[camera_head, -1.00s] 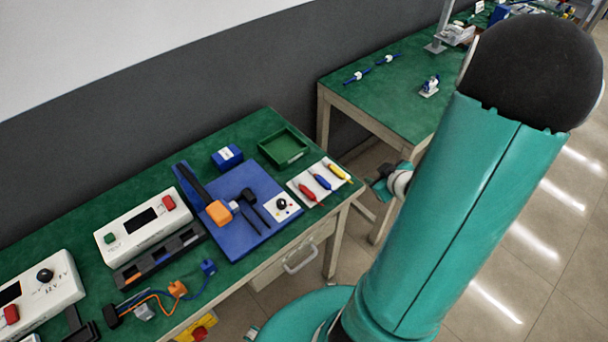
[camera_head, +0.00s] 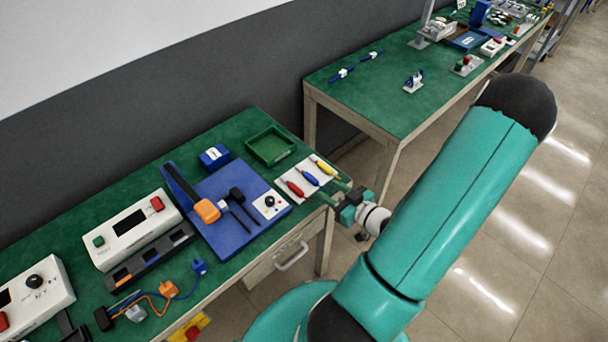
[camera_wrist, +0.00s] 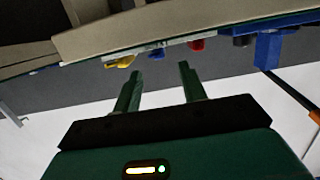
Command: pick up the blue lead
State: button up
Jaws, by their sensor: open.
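The blue lead (camera_head: 307,177) lies on a white plate (camera_head: 300,197) near the right end of the nearer green bench. A red lead (camera_head: 292,188) is on its left and a yellow lead (camera_head: 321,166) on its right. My gripper (camera_head: 331,191) is open and empty at the bench's right edge, just in front of the plate and apart from the leads. In the wrist view my two green fingers (camera_wrist: 160,72) point toward the plate's edge. The blue lead (camera_wrist: 159,44) shows small there, between the yellow lead (camera_wrist: 118,63) and the red lead (camera_wrist: 196,44).
A blue board (camera_head: 222,235) with an orange-ended tool (camera_head: 207,210) lies left of the leads. A green tray (camera_head: 270,146) stands behind them. White control boxes (camera_head: 128,228) are further left. A second green bench (camera_head: 375,100) stands behind, across a gap.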

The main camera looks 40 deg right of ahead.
aim_at(309, 175)
jog(key=w, duration=0.3)
jog(key=shift+w+f, duration=0.55)
jog(key=shift+w, duration=2.5)
grip_shut()
